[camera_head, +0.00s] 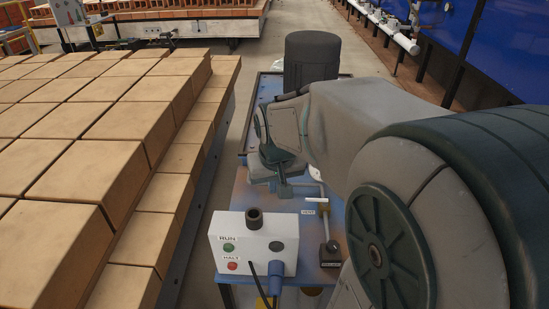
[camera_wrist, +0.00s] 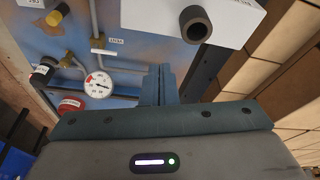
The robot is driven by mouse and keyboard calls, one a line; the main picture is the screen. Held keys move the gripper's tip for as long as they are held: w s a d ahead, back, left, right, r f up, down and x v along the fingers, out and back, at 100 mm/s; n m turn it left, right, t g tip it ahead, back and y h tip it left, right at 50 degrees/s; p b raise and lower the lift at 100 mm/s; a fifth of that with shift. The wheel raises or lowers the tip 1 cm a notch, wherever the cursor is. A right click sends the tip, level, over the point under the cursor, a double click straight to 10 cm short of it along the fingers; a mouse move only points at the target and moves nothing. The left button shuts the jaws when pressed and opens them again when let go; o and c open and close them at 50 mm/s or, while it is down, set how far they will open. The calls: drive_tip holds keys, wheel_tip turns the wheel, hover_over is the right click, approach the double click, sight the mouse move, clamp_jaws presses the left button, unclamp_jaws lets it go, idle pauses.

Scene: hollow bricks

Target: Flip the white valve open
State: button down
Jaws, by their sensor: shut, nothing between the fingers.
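The white valve (camera_head: 317,202) is a small pale lever on a tan fitting, on a thin upright pipe behind the control box in the head view. In the wrist view its tan fitting and pale lever (camera_wrist: 112,53) show left of my fingers, beside a small white label. My gripper (camera_head: 284,188) points down over the blue bench, just left of the valve in the head view. In the wrist view the fingers (camera_wrist: 159,72) are together and empty. They look apart from the lever, though the exact gap is hard to tell.
A white control box (camera_head: 254,243) with RUN and HALT buttons and a dark round knob (camera_head: 254,218) stands in front of the valve. A pressure gauge (camera_wrist: 98,85) and a red knob (camera_wrist: 70,106) are close by. Stacked bricks (camera_head: 95,165) fill the left.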

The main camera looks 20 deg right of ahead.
drive_tip(key=w+d+f+m+b, duration=0.1)
drive_tip(key=w+d+f+b, duration=0.1)
drive_tip(key=w+d+f, duration=0.5)
drive_tip(key=w+d+f+m+h+b, duration=0.1)
drive_tip(key=w+d+f+m+b, duration=0.1)
drive_tip(key=w+d+f, duration=0.5)
drive_tip(key=d, duration=0.6)
drive_tip(key=shift+w+d+t, duration=0.25)
drive_tip(key=shift+d+t, duration=0.05)
drive_tip(key=shift+d, duration=0.05)
drive_tip(key=shift+s+a+f+b, duration=0.1)
drive_tip(key=shift+s+f+b, duration=0.05)
drive_tip(key=shift+f, duration=2.4)
drive_tip(key=shift+s+a+f+b, duration=0.1)
drive_tip(key=shift+s+f+b, duration=0.05)
drive_tip(key=shift+f, duration=2.35)
drive_tip(key=shift+a, duration=0.1)
